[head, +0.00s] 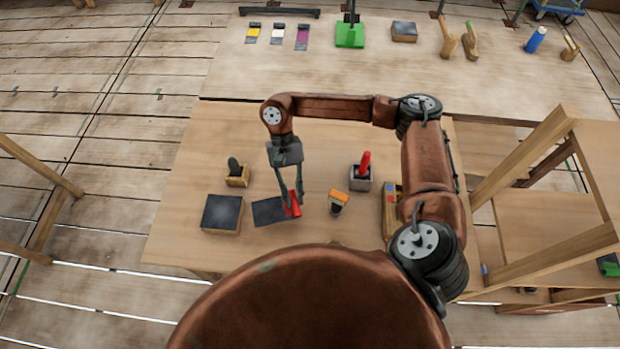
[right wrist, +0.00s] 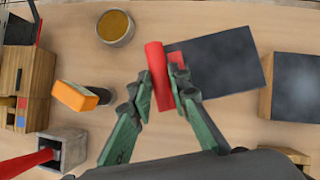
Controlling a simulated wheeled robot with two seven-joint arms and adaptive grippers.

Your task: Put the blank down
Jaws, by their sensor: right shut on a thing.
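My right gripper (head: 290,198) is shut on a red cylinder, the blank (head: 292,206), over the middle of the workbench. In the right wrist view the fingers (right wrist: 160,88) sit on either side of the red blank (right wrist: 156,68), which lies between them at the edge of a flat dark mat (right wrist: 225,65). The mat also shows in the head view (head: 266,212). I cannot tell whether the blank touches the mat or bench. My left gripper is not in view.
A dark-topped wooden block (head: 222,213) stands left of the mat. A small wooden holder (head: 237,175) is behind it. A grey block with a red rod (head: 361,178), an orange-topped tool (head: 338,198) and a wooden box (head: 391,212) stand to the right. Bare bench lies between.

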